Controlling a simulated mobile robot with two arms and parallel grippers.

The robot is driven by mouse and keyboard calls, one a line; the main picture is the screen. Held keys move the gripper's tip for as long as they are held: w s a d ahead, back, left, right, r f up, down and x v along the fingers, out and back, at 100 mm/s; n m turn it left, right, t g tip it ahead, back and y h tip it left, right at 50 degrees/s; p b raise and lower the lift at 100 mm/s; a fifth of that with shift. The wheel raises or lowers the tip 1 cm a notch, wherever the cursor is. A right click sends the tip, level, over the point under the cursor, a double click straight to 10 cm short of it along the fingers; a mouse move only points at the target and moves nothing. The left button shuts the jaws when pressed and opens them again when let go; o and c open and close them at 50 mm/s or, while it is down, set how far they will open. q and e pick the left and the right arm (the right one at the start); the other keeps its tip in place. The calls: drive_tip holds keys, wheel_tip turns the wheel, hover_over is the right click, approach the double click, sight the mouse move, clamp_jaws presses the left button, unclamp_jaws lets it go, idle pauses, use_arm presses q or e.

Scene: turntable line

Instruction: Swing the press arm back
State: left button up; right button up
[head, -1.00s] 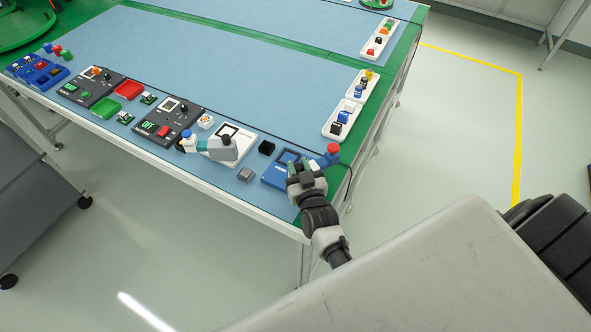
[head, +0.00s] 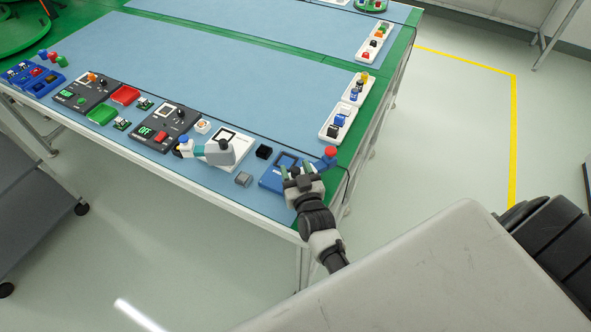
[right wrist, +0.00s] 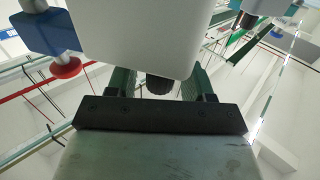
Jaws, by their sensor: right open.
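My right gripper (head: 296,171) is at the blue press station (head: 272,181) at the table's near right corner. Its green fingers are open. A red-topped blue knob (head: 330,153) sticks out just right of the fingers; the rest of that station's press arm is mostly hidden behind my gripper. In the right wrist view, a large pale grey block (right wrist: 150,38) lies in front of the open fingers (right wrist: 158,85). I cannot tell whether they touch it. A blue block with a red disc (right wrist: 66,68) hangs at left. My left gripper is out of view.
A black block (head: 264,151) and a grey block (head: 243,179) lie between the stations. White trays (head: 338,122) line the right edge. The blue mat's middle (head: 230,70) is clear.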

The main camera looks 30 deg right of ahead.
drive_tip(key=s+a+p, duration=0.2)
drive_tip(key=s+p, duration=0.2)
drive_tip(key=s, duration=0.6)
drive_tip(key=shift+s, duration=0.25)
